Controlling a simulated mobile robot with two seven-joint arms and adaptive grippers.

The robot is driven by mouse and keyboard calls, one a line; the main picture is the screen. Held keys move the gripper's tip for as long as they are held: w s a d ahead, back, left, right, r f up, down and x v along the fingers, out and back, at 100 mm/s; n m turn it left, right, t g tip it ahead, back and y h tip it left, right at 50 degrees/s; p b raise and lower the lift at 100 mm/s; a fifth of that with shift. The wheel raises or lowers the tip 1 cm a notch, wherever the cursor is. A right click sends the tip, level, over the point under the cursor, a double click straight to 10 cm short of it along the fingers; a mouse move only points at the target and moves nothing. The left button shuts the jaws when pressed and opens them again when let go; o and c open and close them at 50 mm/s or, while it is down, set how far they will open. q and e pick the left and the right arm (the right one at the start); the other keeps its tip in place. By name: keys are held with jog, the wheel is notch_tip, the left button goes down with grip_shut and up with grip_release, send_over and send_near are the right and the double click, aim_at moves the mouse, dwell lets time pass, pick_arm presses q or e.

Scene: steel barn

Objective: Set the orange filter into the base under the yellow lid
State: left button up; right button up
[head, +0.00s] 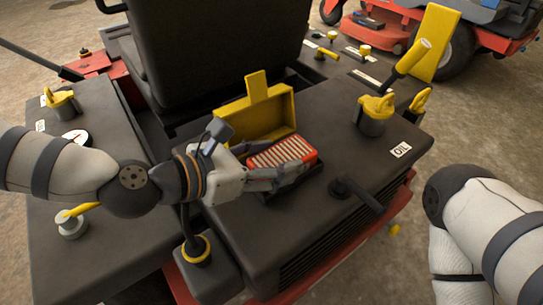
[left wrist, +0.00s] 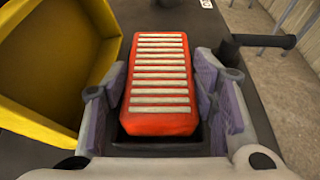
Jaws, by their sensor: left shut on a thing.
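The orange filter (head: 283,152) is a block with pale ribs on top. In the head view it sits at the black base (head: 284,184), in front of the raised yellow lid (head: 262,116). My left gripper (head: 262,163) is shut on the filter, with a finger on either side of it. In the left wrist view the filter (left wrist: 160,85) lies between the fingers, and the dark rim of the base (left wrist: 135,140) shows at its near end. Its underside is hidden, so I cannot tell how deep it sits. My right gripper is out of view; only my right arm shows.
A black handle (head: 357,194) sticks out right of the base. A yellow-capped oil filler (head: 375,113) stands behind it on the dark hood. The black seat (head: 215,45) rises behind the lid. A dark post with a yellow ring (head: 196,249) stands near my left wrist.

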pick_arm(q)
jog(key=o, duration=1.3)
jog(key=shift+a+r, duration=0.1)
jog(key=shift+r, duration=0.2)
jog(key=p+v, duration=0.2)
jog(key=v, duration=0.9)
jog(key=shift+s+a, duration=0.25)
jog(key=shift+s, duration=0.05)
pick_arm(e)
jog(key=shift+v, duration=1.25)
